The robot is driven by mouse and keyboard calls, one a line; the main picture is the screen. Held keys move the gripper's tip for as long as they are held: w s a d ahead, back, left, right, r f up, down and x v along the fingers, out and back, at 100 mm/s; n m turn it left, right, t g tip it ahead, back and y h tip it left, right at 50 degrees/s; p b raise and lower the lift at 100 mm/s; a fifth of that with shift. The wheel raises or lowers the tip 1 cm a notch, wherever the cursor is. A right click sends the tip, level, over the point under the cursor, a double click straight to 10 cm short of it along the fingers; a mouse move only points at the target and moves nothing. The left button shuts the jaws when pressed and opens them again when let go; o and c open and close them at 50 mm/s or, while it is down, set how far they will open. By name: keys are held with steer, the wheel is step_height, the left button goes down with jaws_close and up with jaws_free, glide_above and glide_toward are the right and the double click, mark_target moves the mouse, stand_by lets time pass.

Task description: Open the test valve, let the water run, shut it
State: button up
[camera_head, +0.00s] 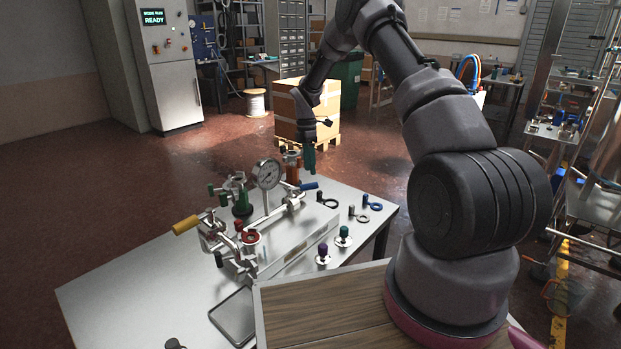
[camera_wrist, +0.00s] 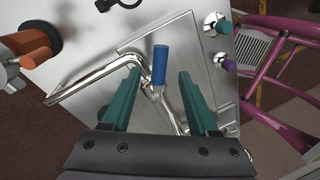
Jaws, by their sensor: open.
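A metal pipe rig (camera_head: 275,212) with several valves stands on the grey table. A blue-handled lever (camera_head: 308,186) sticks out at its right end; no label shows whether this is the test valve. My gripper (camera_head: 308,168) is above it, pointing down. In the wrist view the blue handle (camera_wrist: 160,64) shows between the two green fingers of my open gripper (camera_wrist: 157,78), with a gap on both sides. Whether the fingers are level with the handle is unclear. A yellow-handled lever (camera_head: 186,225), a red knob (camera_head: 250,237) and a pressure gauge (camera_head: 267,174) are also on the rig. No running water shows.
A dark tablet-like plate (camera_head: 234,316) lies in front. The table's left part (camera_head: 115,285) is bare. A cabinet screen (camera_head: 153,17) reads READY.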

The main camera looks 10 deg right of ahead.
steer(key=r, duration=0.3)
steer(key=w+r, duration=0.1)
steer(key=r, duration=0.1)
stand_by(2.8)
